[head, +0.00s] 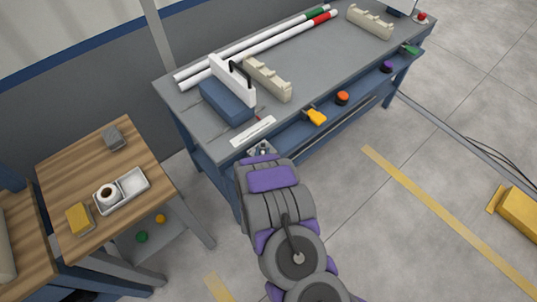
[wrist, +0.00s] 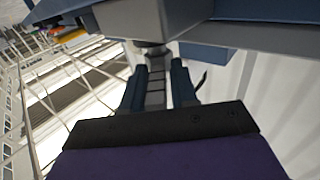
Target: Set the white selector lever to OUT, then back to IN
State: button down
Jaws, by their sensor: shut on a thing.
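My gripper (wrist: 156,72) is in the middle of the wrist view, its two blue-grey fingers pointing up at the underside of a grey part (wrist: 155,20) of the bench. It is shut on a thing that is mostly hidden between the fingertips. This fits the white selector lever by place, but its white body cannot be made out. In the head view my gripper (head: 262,150) is at the bench's near left edge, largely hidden by my purple and grey arm. The lever's position, IN or OUT, cannot be read. A white label strip (head: 253,131) lies just above.
The grey workbench (head: 325,62) carries long white pipes (head: 250,50), beige cradles (head: 268,80), and a blue block (head: 226,103) with a white, black-handled plate (head: 232,80). Coloured knobs (head: 342,98) line its front. A wooden table (head: 75,165) stands left.

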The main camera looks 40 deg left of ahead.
jog(key=shift+w+a+r, duration=0.25)
jog(key=shift+a+r, duration=0.05)
jog(key=shift+r, duration=0.4)
jog(key=c, duration=1.2)
grip_release()
jog(key=shift+w+f, duration=0.1)
jog(key=shift+o, duration=0.5)
jog(key=shift+a+f, duration=0.1)
jog(key=shift+f, duration=0.15)
jog(key=shift+a+f, duration=0.15)
jog(key=shift+f, duration=0.15)
jog(key=shift+s+d, duration=0.2)
jog(key=shift+d, duration=0.45)
